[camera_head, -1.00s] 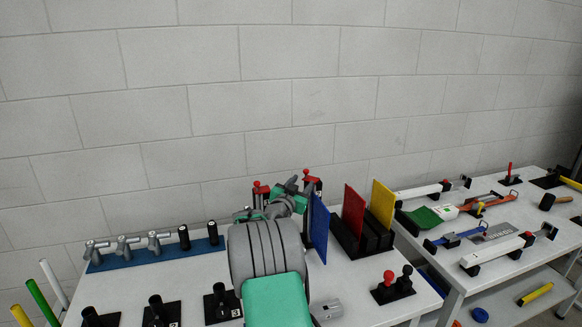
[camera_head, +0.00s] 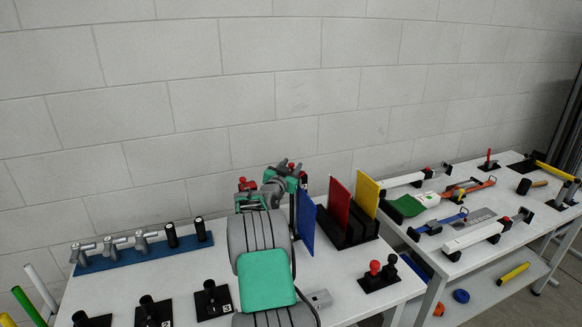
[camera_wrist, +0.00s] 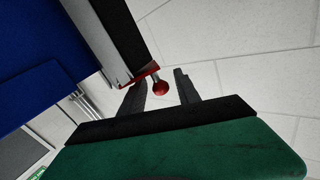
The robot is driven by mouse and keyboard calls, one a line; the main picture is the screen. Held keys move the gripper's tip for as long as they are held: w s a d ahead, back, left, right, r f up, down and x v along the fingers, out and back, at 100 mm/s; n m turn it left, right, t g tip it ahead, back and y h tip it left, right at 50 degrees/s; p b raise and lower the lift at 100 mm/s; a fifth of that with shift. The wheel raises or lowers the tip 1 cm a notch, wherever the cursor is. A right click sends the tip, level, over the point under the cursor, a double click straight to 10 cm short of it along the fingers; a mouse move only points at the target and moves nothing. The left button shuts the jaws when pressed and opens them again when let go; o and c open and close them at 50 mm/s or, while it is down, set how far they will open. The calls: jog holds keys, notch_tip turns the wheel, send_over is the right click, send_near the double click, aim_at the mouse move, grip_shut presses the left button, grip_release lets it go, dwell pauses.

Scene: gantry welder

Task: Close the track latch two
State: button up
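In the wrist view, a red ball knob (camera_wrist: 160,88) on a short pin sits between the two dark fingers of my gripper (camera_wrist: 160,82). The fingers are apart, and I see no clear contact with the knob. The knob's pin comes from the red-edged end of a grey and black bar (camera_wrist: 120,40), likely a track latch. In the head view, a red-knobbed latch (camera_head: 243,185) stands behind my arm at the back of the near table. More red parts show by my wrist. My fingertips are hidden there, and I cannot tell which latch is number two.
A blue panel (camera_head: 305,222) stands close right of my wrist, with red (camera_head: 338,205) and yellow (camera_head: 367,193) panels in a black rack beyond. A blue strip (camera_head: 150,256) with grey valves lies left. The wall is close behind.

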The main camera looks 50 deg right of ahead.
aim_at(293, 167)
grip_shut()
jog(key=shift+s+f+n+t+b, duration=0.1)
jog(key=shift+n+t+b, duration=0.2)
jog(key=shift+t, duration=0.2)
jog(key=n+t+y+b, duration=0.1)
jog(key=b, duration=0.1)
jog(key=s+n+t+y+b, duration=0.1)
jog(key=t+b, duration=0.1)
jog(key=n+t+y+b, duration=0.1)
jog(key=t, duration=0.1)
jog(key=shift+s+a+f+n+b, duration=0.3)
jog(key=shift+s+a+n+b, duration=0.05)
jog(key=shift+n+b, duration=0.05)
jog(key=n+t+y+b, duration=0.1)
jog(key=b, duration=0.1)
jog(key=n+t+y+b, duration=0.1)
jog(key=y+b, duration=0.1)
jog(key=shift+s+a+t, duration=0.2)
jog(key=shift+s+t, duration=0.1)
jog(key=shift+s+a+r+n+t+y+b, duration=0.1)
jog(key=shift+s+r+n+t+y+b, duration=0.1)
jog(key=shift+n+t+y+b, duration=0.35)
jog(key=shift+s+r+n+t+y+b, duration=0.15)
jog(key=shift+n+t+y+b, duration=0.1)
jog(key=shift+n+y+b, duration=0.5)
jog(key=shift+w+y, duration=0.1)
jog(key=shift+y, duration=0.2)
jog(key=shift+r, duration=0.1)
jog(key=shift+o, duration=0.7)
grip_release()
